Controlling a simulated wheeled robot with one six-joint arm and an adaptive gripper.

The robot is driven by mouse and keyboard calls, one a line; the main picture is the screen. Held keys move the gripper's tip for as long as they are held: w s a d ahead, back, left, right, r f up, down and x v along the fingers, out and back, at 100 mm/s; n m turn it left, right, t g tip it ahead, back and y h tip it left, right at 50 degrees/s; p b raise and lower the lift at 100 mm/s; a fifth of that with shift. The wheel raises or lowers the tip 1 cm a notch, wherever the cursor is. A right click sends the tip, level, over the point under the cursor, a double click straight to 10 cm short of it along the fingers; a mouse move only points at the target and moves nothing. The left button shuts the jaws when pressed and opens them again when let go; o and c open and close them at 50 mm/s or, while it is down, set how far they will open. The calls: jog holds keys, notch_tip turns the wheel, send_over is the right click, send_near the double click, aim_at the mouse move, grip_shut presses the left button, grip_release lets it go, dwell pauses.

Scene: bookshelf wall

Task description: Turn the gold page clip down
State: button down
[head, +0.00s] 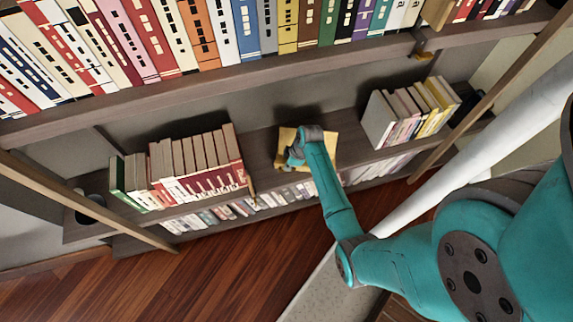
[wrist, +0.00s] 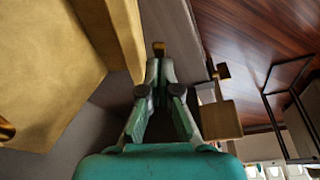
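In the head view, a golden-yellow stand (head: 329,150) lies on the lower shelf, partly hidden by my gripper (head: 293,158). In the wrist view, the broad golden panel (wrist: 50,60) with a thick edge fills the left side. A small gold piece, which looks like the page clip (wrist: 158,48), shows right at the tips of my gripper (wrist: 159,62). My fingers are close together, apparently shut. I cannot tell whether they touch the clip or are just behind it. Another small gold piece (wrist: 5,128) shows at the left edge of the wrist view.
Book rows stand left (head: 195,165) and right (head: 410,110) of the stand. The upper shelf (head: 230,85), full of books, overhangs it. A gold bracket-like piece (wrist: 220,110) shows right of my gripper in the wrist view. Bare shelf (head: 262,150) lies left of the stand.

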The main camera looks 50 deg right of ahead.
jog(key=shift+s+d+f+t+y, duration=0.3)
jog(key=shift+s+f+t+y, duration=0.15)
jog(key=shift+t, duration=0.45)
jog(key=shift+s+d+f, duration=0.2)
jog(key=shift+s+f, duration=0.1)
jog(key=shift+f, duration=0.15)
jog(key=shift+w, duration=0.1)
